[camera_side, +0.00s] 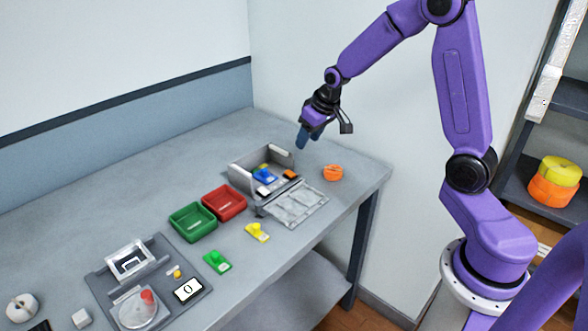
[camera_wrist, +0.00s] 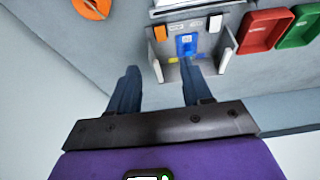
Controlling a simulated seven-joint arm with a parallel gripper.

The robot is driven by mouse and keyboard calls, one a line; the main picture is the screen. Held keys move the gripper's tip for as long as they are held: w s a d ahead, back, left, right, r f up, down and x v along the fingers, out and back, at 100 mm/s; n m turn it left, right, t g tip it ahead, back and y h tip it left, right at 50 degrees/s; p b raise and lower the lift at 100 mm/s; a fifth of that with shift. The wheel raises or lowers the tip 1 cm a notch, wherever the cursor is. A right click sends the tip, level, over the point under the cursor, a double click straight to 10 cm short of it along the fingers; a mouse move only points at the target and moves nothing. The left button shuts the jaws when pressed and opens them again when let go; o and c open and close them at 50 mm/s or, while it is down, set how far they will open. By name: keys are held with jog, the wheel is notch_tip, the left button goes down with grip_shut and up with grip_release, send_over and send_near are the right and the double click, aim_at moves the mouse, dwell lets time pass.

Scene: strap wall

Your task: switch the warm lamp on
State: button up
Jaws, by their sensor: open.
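No part is clearly recognisable as the warm lamp, and I cannot tell whether anything is lit. A grey open-topped box (camera_side: 240,172) stands toward the right end of the table. Inside are a blue block (camera_side: 264,175), an orange piece (camera_side: 290,174) and a white piece (camera_side: 264,190). The wrist view also shows the blue block (camera_wrist: 187,44), the orange piece (camera_wrist: 160,33) and the white piece (camera_wrist: 215,23). My gripper (camera_side: 309,137) is open and empty, above and behind the box, touching nothing. Its two dark blue fingers (camera_wrist: 160,75) are spread apart.
A red tray (camera_side: 224,203) and a green tray (camera_side: 193,222) stand left of the box. An orange ring (camera_side: 333,173) lies right. Yellow (camera_side: 257,232) and green (camera_side: 217,262) knobbed pieces lie in front. A grey panel (camera_side: 185,262) with a red-knobbed dial is front left.

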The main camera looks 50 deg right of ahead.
aim_at(291, 174)
jog(key=x, duration=1.4)
jog(key=shift+f, duration=0.25)
